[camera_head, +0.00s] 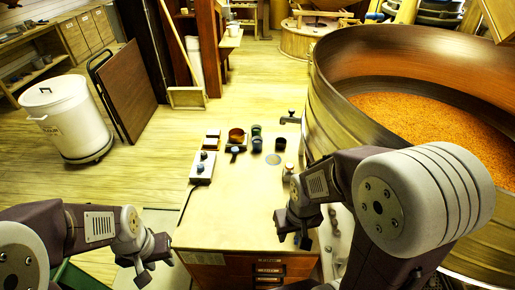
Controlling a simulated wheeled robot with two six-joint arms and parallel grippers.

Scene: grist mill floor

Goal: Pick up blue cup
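Several small cups stand at the far end of the worktable (235,205). One very dark cup (257,145) looks bluish and stands in front of a green-topped cup (256,131). A blackish cup (280,145) stands to its right, and an orange-brown cup (236,135) to its left. The cups are too small and dark to be sure which is blue. My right gripper (292,230) is open and empty above the table's near right part, well short of the cups. My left gripper (155,263) looks open and empty, off the table's near left corner.
A white box with knobs (202,167) sits on the table's left side. A small tan-topped object (288,171) stands near the right edge. A large round vat of grain (330,105) rises close on the right. The table's near middle is clear.

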